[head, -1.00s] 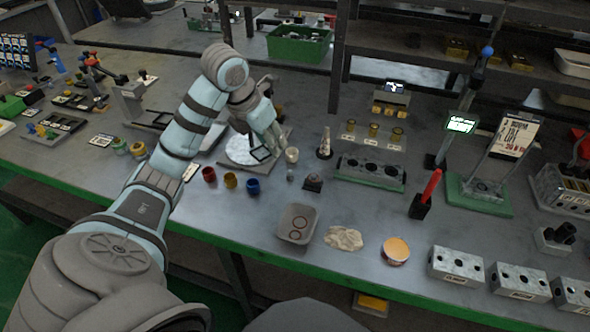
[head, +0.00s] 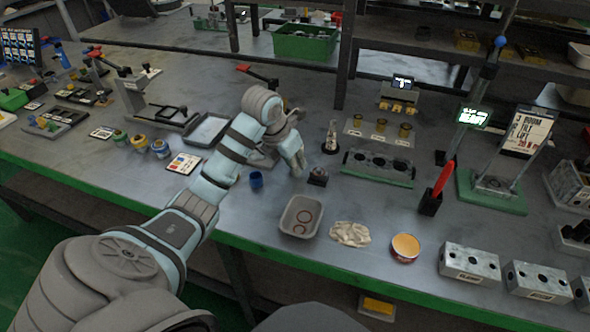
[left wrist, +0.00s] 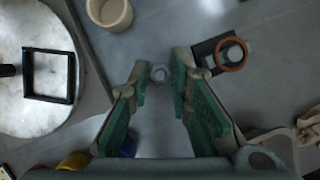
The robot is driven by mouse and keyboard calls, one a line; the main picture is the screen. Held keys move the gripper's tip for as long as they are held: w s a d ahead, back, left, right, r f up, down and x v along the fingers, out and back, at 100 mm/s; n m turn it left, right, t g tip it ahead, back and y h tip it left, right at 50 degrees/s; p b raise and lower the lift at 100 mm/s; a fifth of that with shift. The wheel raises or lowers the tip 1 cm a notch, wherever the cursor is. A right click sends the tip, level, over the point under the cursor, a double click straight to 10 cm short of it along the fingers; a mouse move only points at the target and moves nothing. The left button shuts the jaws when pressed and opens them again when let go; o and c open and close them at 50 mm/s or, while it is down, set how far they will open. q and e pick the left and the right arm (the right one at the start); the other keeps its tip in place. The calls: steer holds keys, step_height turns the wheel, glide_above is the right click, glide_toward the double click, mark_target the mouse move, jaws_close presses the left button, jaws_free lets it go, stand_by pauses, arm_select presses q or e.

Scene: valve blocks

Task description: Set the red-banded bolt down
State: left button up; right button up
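My left gripper (head: 298,172) points down over the bench, just left of a small dark block. In the left wrist view its fingers (left wrist: 162,68) are apart. A small grey round-headed piece (left wrist: 160,73), which looks like the bolt seen end-on, lies between the fingertips with a narrow gap on each side. No red band shows on it from this angle. I cannot tell whether it stands on the bench. In the head view it is hidden by the gripper. My right gripper is in neither view.
The dark block (head: 317,177) carries a copper-coloured ring (left wrist: 231,54). A blue cup (head: 256,180), a grey bin (head: 301,217) and a beige cloth (head: 350,234) are close by. In the left wrist view, a cream cup (left wrist: 110,12) and a round white plate (left wrist: 35,110) stand left.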

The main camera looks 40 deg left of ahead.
arm_select(q)
jaws_close()
steer(key=shift+r, duration=0.1)
steer(key=shift+r, duration=0.35)
step_height(320, 180, up, 19)
steer(key=p, duration=1.4)
steer(key=shift+r, duration=0.15)
